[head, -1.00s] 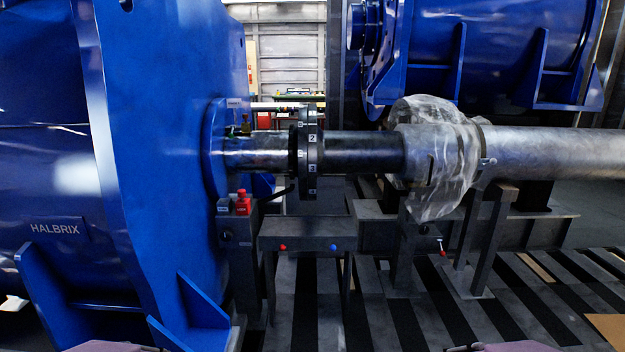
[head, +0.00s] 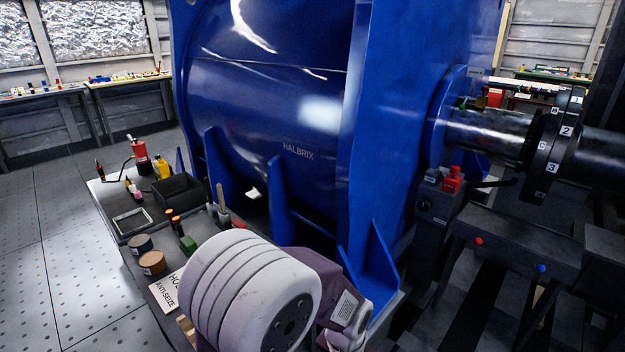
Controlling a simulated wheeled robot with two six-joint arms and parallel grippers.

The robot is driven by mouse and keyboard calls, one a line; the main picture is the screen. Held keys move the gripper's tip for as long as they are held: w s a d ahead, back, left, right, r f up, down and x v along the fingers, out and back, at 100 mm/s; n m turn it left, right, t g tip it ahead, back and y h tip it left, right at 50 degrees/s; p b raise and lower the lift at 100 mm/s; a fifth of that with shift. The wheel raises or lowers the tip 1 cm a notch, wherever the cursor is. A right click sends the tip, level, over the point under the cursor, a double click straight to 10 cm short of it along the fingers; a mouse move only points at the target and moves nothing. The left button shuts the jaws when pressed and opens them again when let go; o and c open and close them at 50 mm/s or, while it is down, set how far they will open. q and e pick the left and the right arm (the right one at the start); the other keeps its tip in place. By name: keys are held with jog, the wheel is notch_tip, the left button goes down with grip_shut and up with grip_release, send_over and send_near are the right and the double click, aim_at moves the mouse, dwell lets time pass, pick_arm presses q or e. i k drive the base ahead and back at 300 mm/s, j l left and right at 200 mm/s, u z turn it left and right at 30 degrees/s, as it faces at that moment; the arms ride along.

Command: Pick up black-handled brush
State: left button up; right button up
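I cannot make out a black-handled brush for certain in the head view. Several slim upright items stand on the grey work surface left of the blue motor, among them a pale-handled one (head: 222,197) and an orange-topped dark one (head: 175,221). They are too small to tell apart surely. Part of my own arm, a thick white joint, covers the near end of that surface. Neither gripper shows in the view.
The blue motor (head: 270,110) stands close on the right. Open floor (head: 45,240) lies left.

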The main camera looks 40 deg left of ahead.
aim_at(210, 195)
jog(key=u, duration=2.05)
